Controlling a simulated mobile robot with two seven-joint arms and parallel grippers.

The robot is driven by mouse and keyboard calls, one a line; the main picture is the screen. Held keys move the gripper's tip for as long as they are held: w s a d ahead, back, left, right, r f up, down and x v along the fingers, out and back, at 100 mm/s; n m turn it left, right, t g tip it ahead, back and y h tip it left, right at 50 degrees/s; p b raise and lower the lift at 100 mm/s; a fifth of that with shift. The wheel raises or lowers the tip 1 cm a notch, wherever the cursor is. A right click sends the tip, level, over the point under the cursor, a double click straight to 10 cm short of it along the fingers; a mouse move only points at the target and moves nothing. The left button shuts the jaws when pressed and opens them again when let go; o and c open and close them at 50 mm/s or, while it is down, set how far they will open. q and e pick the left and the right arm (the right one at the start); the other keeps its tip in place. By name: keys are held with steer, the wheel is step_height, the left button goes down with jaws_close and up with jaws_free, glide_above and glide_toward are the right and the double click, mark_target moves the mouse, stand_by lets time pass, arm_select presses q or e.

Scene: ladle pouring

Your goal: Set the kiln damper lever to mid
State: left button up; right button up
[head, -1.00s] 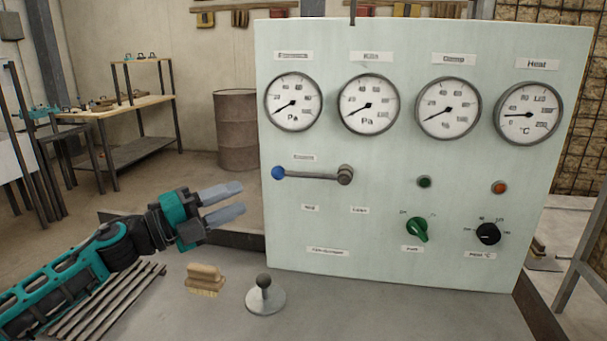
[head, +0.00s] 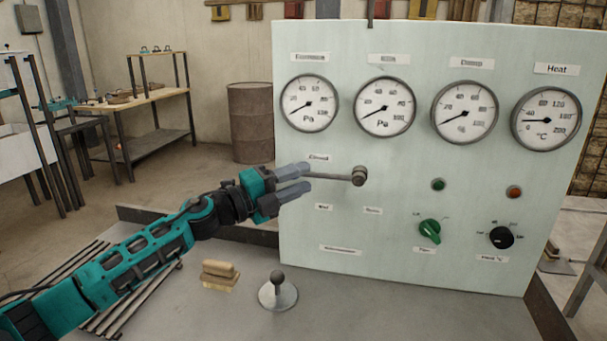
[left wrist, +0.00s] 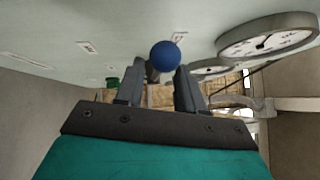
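The kiln damper lever (head: 335,178) is a grey rod that runs left, nearly level, from a round pivot on the pale panel (head: 400,260). Its blue ball knob (left wrist: 166,56) shows in the left wrist view between the finger ends, nearer the right finger; contact is unclear. In the head view the fingers hide the knob. My left gripper (head: 303,178) is at the lever's free end, its two fingers apart. It also fills the lower left wrist view (left wrist: 158,88). Small blurred labels sit above and below the lever, one reading like "Closed" (head: 318,158). My right gripper is not in view.
Several round gauges (head: 384,107) line the panel's top. A green knob (head: 430,230) and a black knob (head: 501,237) sit lower right. A wooden brush (head: 219,275) and a grey disc with a ball-topped handle (head: 278,292) stand on the bench below my left arm.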

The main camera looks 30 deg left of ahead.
arm_select(q)
steer(key=shift+x, duration=0.8)
jaws_close()
steer(key=shift+a+r, duration=0.1)
